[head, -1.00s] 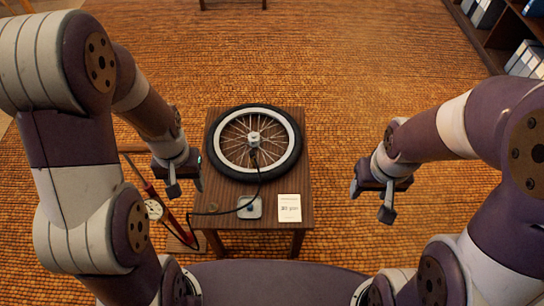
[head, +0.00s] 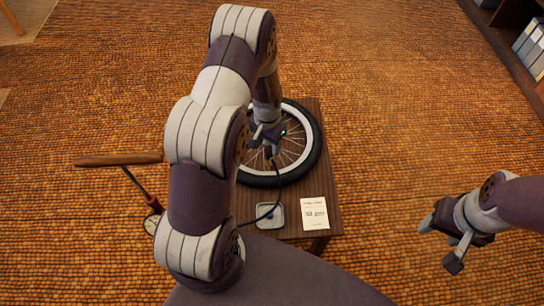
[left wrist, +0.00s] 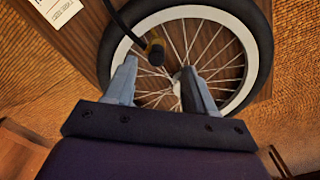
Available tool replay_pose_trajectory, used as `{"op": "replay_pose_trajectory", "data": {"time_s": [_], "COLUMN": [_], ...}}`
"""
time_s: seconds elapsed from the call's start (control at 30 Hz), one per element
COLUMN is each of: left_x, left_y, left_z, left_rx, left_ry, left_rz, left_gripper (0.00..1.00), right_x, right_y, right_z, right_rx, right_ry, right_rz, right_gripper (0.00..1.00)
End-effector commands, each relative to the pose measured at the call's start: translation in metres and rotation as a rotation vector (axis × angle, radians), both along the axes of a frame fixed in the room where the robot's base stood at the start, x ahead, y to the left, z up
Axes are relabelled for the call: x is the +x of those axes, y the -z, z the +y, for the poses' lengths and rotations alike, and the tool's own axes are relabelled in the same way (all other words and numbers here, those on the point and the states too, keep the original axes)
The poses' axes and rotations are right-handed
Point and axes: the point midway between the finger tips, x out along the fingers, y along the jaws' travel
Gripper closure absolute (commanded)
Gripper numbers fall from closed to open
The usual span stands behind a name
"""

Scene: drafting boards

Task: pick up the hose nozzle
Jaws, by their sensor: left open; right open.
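The hose nozzle (left wrist: 155,52) is a small dark piece with a yellowish collar at the end of a black hose (left wrist: 125,27). It lies over the spokes of a white-rimmed wheel (left wrist: 262,55) on the small wooden table (head: 328,190). In the head view the nozzle is partly hidden by my left gripper (head: 265,141). In the left wrist view the open fingers (left wrist: 157,70) point at the wheel, one on each side of the nozzle, which appears just ahead of them. No contact shows. My right gripper (head: 440,246) is open and empty, right of the table.
A floor pump (head: 137,186) with a wooden handle stands left of the table, partly behind my left arm. Shelves with binders (head: 530,45) are at the upper right.

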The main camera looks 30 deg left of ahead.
Motion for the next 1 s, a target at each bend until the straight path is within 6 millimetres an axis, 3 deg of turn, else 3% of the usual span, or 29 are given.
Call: {"op": "replay_pose_trajectory", "data": {"time_s": [0.33, 0.63, 0.8, 1.0], "left_x": [0.0, 0.0, 0.0, 0.0], "left_y": [0.055, 0.062, 0.062, 0.061], "left_z": [-0.005, -0.005, -0.005, -0.005], "left_rx": [0.0, 0.001, 0.0, 0.001], "left_ry": [-0.001, -0.001, -0.001, -0.001], "left_rz": [0.0, -0.002, -0.002, -0.002], "left_gripper": [0.45, 0.45, 1.0, 1.0], "right_x": [0.0, 0.0, 0.0, 0.0], "right_y": [0.015, 0.015, 0.015, 0.015], "right_z": [0.0, 0.0, 0.0, 0.0], "right_rx": [0.0, 0.0, 0.0, 0.0], "right_ry": [0.0, 0.0, 0.0, 0.0], "right_rz": [0.0, 0.0, 0.0, 0.0], "right_gripper": [0.45, 0.45, 0.45, 0.45]}}
